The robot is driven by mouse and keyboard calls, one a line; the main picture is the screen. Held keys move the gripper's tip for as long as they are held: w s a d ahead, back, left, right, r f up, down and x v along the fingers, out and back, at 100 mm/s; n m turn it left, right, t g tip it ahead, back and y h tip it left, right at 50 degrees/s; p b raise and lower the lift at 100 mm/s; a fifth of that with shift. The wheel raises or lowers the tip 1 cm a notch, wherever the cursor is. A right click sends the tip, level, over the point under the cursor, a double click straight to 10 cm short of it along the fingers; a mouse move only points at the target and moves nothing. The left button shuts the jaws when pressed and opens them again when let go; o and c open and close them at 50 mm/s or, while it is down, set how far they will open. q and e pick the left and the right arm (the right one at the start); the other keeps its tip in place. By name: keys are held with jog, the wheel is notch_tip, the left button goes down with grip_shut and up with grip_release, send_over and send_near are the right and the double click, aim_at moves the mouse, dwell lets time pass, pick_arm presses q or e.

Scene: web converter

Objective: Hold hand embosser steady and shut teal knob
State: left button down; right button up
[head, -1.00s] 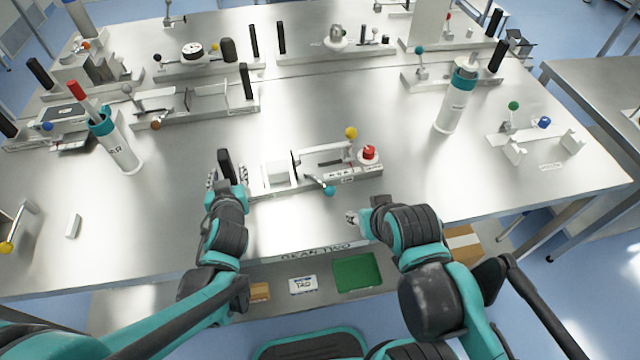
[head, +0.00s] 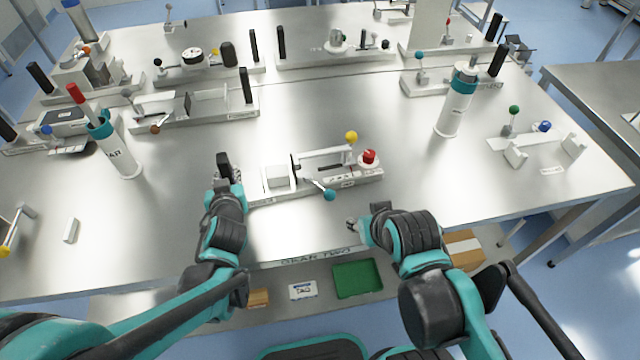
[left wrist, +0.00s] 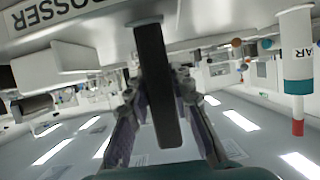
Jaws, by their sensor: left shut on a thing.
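The hand embosser (head: 325,178) is a pale metal device in the middle of the bench, with a black upright grip (head: 224,165) at its left end. Its teal knob (head: 329,195) sits on the end of a thin lever sticking out toward my side. My left gripper (head: 223,184) is at the black grip. In the left wrist view, its two fingers (left wrist: 160,105) are closed on either side of the black grip, and part of an "EMBOSSER" label shows. My right gripper (head: 354,224) is near the bench's front edge, right of the teal knob and apart from it; its finger state is unclear.
A yellow knob (head: 351,136) and a red knob (head: 369,156) stand on the embosser's right part. A white-and-teal canister (head: 118,148) is at the left, another (head: 456,100) at the right. A white block (head: 71,229) lies at left. The bench front is mostly clear.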

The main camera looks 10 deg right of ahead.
jog(key=shift+s+f+b, duration=0.1)
jog(key=shift+f+b, duration=0.25)
jog(key=shift+b, duration=0.05)
dwell(1.1)
jog(key=shift+c, duration=0.3)
jog(key=c, duration=0.5)
jog(key=shift+w+r, duration=0.2)
grip_shut()
jog(key=w+d+r+m+g+y, duration=0.1)
jog(key=w+d+r+m+g, duration=0.1)
jog(key=w+m, duration=0.5)
jog(key=w+d+r+m+g+y, duration=0.1)
jog(key=w+d+r+m+g, duration=0.1)
jog(key=w+r+m+g, duration=0.2)
jog(key=shift+w+d+m+g+y, duration=0.2)
jog(key=shift+w+m+g+y, duration=0.2)
jog(key=shift+w+m+g, duration=1)
jog(key=shift+w+m+t, duration=0.2)
jog(key=shift+m+t, duration=0.3)
jog(key=shift+m, duration=0.1)
